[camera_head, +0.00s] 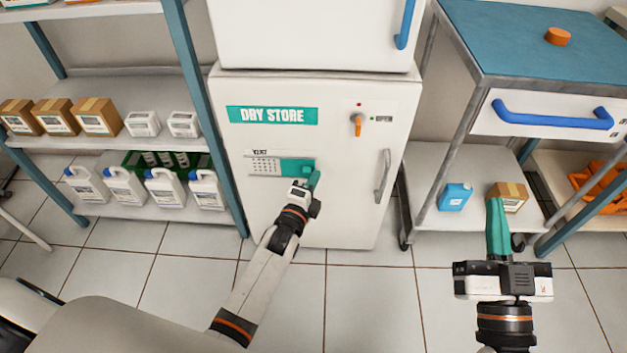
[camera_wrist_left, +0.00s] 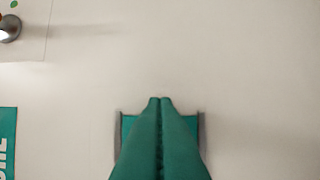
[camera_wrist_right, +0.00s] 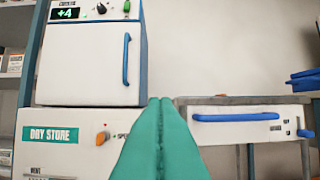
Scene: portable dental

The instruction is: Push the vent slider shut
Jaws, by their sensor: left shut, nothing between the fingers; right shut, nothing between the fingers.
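The vent on the white DRY STORE cabinet (camera_head: 345,210) has a grille of small holes (camera_head: 265,166) showing at its left. A teal vent slider (camera_head: 292,166) covers its right part. My left gripper (camera_head: 314,174) is shut and empty at the slider's right end. In the left wrist view the closed fingertips (camera_wrist_left: 160,99) overlap the end of the teal slider (camera_wrist_left: 128,124), which lies between two grey rails; I cannot tell whether they touch it. My right gripper (camera_head: 494,202) is shut and empty, well to the right, in front of the trolley.
The cabinet has an orange knob (camera_head: 357,125) and a grey handle (camera_head: 383,176), right of the vent. A blue-topped trolley (camera_head: 490,40) stands at right, with a blue drawer handle (camera_head: 552,115). Shelves with boxes and jugs (camera_head: 163,187) stand at left. The floor in front is clear.

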